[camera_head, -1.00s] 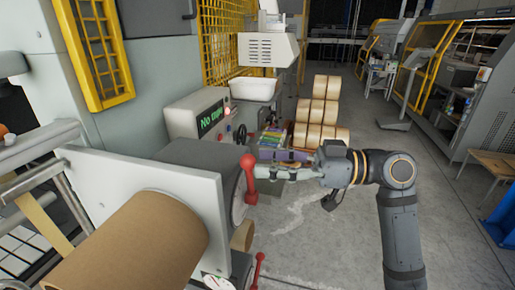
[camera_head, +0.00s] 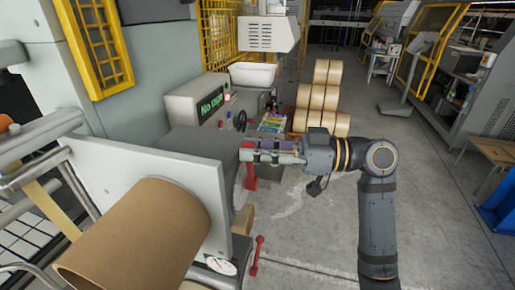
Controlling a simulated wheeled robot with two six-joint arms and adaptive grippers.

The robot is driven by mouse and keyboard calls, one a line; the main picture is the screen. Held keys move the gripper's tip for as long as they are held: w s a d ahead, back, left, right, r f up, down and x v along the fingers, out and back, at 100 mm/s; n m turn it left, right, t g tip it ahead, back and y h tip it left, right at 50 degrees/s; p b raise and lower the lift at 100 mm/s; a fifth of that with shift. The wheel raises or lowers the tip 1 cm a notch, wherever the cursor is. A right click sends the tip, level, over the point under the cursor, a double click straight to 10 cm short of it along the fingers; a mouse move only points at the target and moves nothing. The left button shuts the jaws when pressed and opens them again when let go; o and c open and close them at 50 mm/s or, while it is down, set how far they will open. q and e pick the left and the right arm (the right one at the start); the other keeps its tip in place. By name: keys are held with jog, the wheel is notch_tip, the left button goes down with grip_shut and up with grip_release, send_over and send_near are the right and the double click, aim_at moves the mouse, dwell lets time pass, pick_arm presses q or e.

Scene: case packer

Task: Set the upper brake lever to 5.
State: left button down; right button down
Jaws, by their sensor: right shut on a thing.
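The upper red brake lever (camera_head: 251,178) is on the end of the grey brake housing, beside a round pale dial (camera_head: 239,190) seen almost edge-on. The lever's lower part shows below the fingers. The numbers on the upper dial cannot be read from here. My left gripper is not in view.
A second red lever (camera_head: 256,256) stands below, beside a white dial (camera_head: 221,266). A large brown roll (camera_head: 140,240) fills the lower left. Brown rolls (camera_head: 318,100) are stacked behind my gripper. The floor to the right is open.

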jog(key=shift+w, duration=0.1)
dwell(0.3)
jog(key=w+d+f+m+t+y+b, duration=0.1)
jog(key=w+d+f+m+b, duration=0.2)
jog(key=w+m, duration=0.5)
jog(key=shift+w+f+m+t+b, duration=0.35)
jog(key=shift+m+b, duration=0.35)
jog(key=shift+m, duration=1.4)
jog(key=shift+w, duration=0.1)
jog(key=c, duration=1)
grip_release()
